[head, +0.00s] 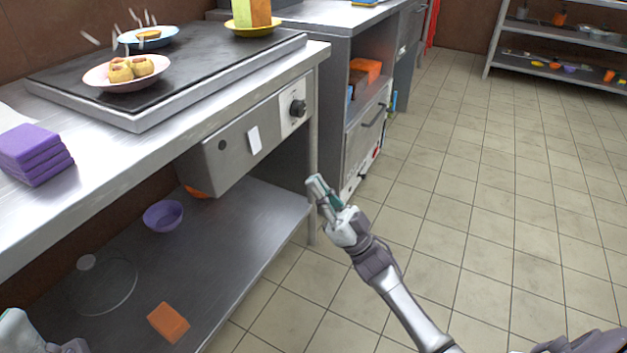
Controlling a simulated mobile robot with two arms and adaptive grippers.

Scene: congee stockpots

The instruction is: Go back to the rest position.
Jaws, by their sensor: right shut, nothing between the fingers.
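My right gripper (321,192) is shut and empty. It is in the middle of the head view, over the tiled floor, to the right of the steel counter, and touches nothing that I can see. Its arm comes in from the bottom right. A pale grey part at the bottom left corner looks like part of my left arm. The fingers of the left gripper do not show.
The steel counter (120,165) on the left carries a dark griddle (190,68), a pink plate (97,79) with food and purple cloths (35,152). Its lower shelf (215,235) holds a purple bowl (163,215) and an orange block (168,322). The tiled floor (480,200) is clear.

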